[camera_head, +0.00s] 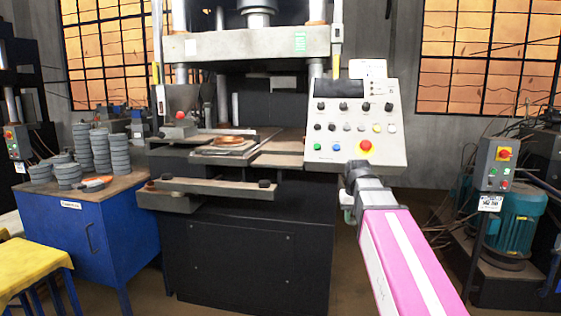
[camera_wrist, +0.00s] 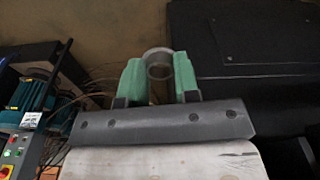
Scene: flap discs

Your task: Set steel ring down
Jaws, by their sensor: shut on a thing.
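In the wrist view my gripper (camera_wrist: 159,80) has its two green fingers closed on the sides of a grey steel ring (camera_wrist: 158,71). The ring is held between the fingertips, its round opening showing, with dark floor beyond it. In the head view my gripper (camera_head: 348,214) is right of the press's black base, below the control panel, and mostly hidden by my wrist. The ring cannot be made out in the head view.
The press (camera_head: 250,240) holds a plate with a copper-coloured disc (camera_head: 229,141). A control panel (camera_head: 355,122) hangs above my wrist. A blue cabinet (camera_head: 75,235) with stacked grey discs (camera_head: 100,150) stands left, beside a yellow-topped stool (camera_head: 30,268). A green motor (camera_head: 515,222) stands right.

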